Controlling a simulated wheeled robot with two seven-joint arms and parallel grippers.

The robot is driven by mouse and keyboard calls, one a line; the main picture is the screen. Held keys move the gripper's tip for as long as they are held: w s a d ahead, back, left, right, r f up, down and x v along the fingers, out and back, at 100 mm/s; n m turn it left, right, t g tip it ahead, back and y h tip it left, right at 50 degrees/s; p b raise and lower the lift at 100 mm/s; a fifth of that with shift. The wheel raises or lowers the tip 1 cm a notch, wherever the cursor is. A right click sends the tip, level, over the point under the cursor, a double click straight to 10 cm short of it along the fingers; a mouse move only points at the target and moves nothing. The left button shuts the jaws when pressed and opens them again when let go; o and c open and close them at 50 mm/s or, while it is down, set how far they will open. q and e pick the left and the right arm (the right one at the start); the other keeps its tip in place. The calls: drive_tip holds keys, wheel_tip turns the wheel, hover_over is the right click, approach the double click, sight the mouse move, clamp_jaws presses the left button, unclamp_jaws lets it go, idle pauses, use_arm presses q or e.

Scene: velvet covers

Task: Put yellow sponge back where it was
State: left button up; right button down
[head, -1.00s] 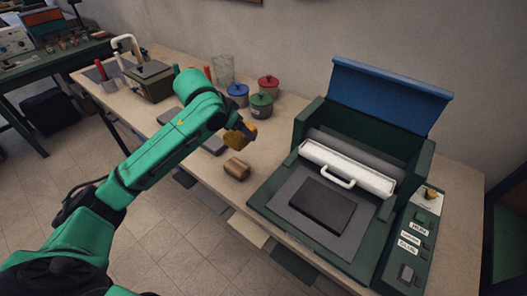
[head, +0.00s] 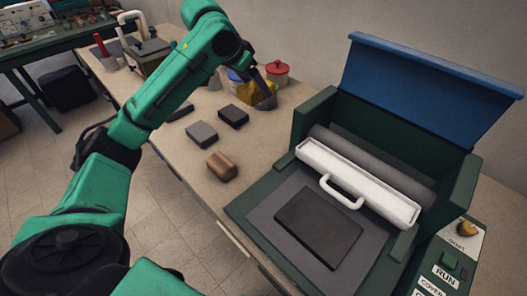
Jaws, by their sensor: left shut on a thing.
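My left gripper (head: 262,90) is shut on the yellow sponge (head: 252,93). It holds the sponge over the back part of the workbench, near the lidded jars. The dark gripper parts cover some of the sponge. I cannot tell whether the sponge touches the bench top. My right gripper is not in view.
A red jar (head: 277,72) stands just behind the sponge; a blue jar is mostly hidden. A brown block (head: 221,166), grey block (head: 202,134) and black block (head: 233,117) lie in front. The green press (head: 300,115) with a raised blue lid (head: 430,90) stands to the right.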

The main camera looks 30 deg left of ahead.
use_arm(q)
wheel_tip(320, 180, down, 20)
drive_tip(key=shift+w+f, duration=0.1)
drive_tip(key=o, duration=1.2)
drive_tip(key=shift+o, duration=0.2)
drive_tip(key=v, duration=1.2)
drive_tip(key=shift+d, duration=0.1)
